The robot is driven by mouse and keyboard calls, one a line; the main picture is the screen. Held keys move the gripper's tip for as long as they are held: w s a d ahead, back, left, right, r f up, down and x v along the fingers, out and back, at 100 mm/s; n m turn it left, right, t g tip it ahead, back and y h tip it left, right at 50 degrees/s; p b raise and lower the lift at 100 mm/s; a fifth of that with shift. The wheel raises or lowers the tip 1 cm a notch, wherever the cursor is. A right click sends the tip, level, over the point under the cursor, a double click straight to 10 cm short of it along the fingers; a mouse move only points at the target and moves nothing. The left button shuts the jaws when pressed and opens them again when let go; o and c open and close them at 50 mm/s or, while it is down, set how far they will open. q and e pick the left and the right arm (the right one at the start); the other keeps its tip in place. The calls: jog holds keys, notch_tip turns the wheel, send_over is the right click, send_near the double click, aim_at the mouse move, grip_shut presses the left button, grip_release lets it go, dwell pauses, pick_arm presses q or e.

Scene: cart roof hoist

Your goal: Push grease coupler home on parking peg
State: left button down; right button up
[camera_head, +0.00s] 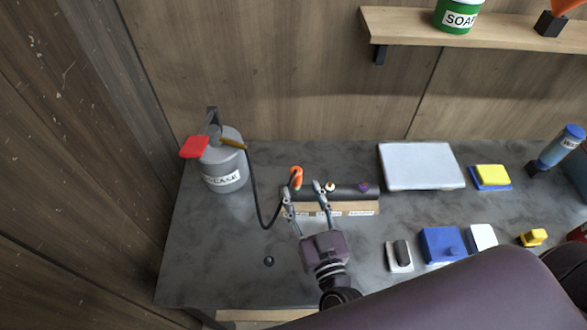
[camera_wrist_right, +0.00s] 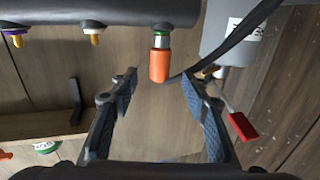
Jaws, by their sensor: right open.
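The orange grease coupler (camera_head: 296,176) stands at the left end of a dark rack bar (camera_head: 345,193). In the right wrist view the coupler (camera_wrist_right: 159,67) is in line with a green-ringed peg (camera_wrist_right: 162,27), with a silver section between ring and orange sleeve. I cannot tell how deep it sits. A black hose (camera_head: 254,195) runs from it to the grey grease can (camera_head: 222,162). My right gripper (camera_head: 304,194) is open in front of the bar; in its wrist view the fingertips (camera_wrist_right: 159,76) are apart on either side of the coupler's end. My left gripper is out of view.
A white-collared peg (camera_head: 330,186) and a purple-collared peg (camera_head: 363,187) stand farther right on the bar. The can's red handle (camera_head: 194,147) is at left. A pale tray (camera_head: 421,166) and blue box (camera_head: 442,244) lie right. The front-left worktop is mostly clear except a small dark knob (camera_head: 269,261).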

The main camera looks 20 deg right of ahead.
aim_at(298, 179)
jog(key=shift+w+r+p, duration=0.15)
jog(key=shift+w+p, duration=0.1)
jog(key=shift+w, duration=0.4)
jog(key=shift+w+r+p, duration=0.15)
jog(key=shift+w+p, duration=0.05)
jog(key=shift+w, duration=0.4)
jog(key=shift+w+f+p, duration=0.1)
jog(key=shift+w+p, duration=0.25)
jog(key=shift+w, duration=0.9)
jog(key=shift+w+d+f, duration=0.1)
jog(key=shift+w, duration=0.55)
jog(key=c, duration=0.8)
grip_shut()
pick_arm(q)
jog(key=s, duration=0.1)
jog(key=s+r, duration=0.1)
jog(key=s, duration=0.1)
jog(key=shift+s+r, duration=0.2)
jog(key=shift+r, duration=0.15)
